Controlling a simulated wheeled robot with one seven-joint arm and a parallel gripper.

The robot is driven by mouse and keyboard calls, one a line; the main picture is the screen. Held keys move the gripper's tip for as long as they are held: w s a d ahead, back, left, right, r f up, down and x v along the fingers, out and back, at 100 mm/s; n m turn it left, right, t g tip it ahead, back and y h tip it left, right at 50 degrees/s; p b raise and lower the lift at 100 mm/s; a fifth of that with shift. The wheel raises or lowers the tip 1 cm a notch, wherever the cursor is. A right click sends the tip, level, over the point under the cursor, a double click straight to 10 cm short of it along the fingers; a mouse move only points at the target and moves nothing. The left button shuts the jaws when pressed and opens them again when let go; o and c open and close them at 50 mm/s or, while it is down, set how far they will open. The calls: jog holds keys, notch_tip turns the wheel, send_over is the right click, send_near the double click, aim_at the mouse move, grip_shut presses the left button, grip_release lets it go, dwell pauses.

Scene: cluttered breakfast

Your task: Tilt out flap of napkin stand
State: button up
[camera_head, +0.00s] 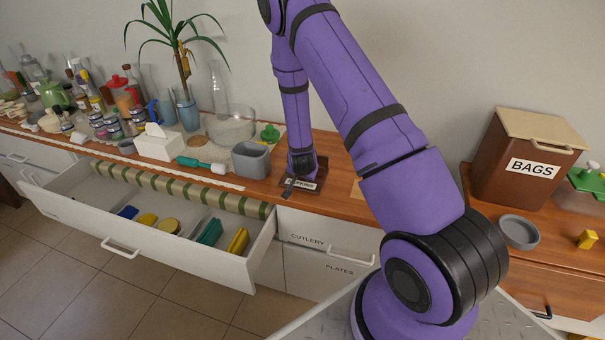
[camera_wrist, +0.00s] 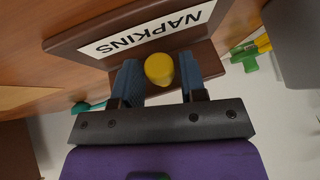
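The napkin stand is dark brown with a white NAPKINS label (camera_wrist: 146,33). In the wrist view its panel (camera_wrist: 85,33) fills the top, the label upside down. A round yellow knob (camera_wrist: 160,69) is at the panel's lower edge. My gripper (camera_wrist: 161,78) has one blue-grey finger on each side of the knob. Narrow gaps seem to show beside it, so the fingers look open around it. In the head view the stand (camera_head: 315,173) is on the wooden counter, and my gripper (camera_head: 301,176) is down at it, largely hiding it. The fingertips are not clear there.
A grey bin (camera_head: 251,160), a teal-handled tool (camera_head: 200,164) and a tissue box (camera_head: 160,146) are left of the stand. An open drawer (camera_head: 180,258) juts out at the front left. A BAGS box (camera_head: 500,180) and grey bowl (camera_head: 519,232) are at right.

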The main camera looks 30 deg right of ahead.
jog(key=shift+o, duration=1.2)
jog(key=v, duration=1)
jog(key=shift+r, duration=0.35)
jog(key=shift+s+a, duration=0.15)
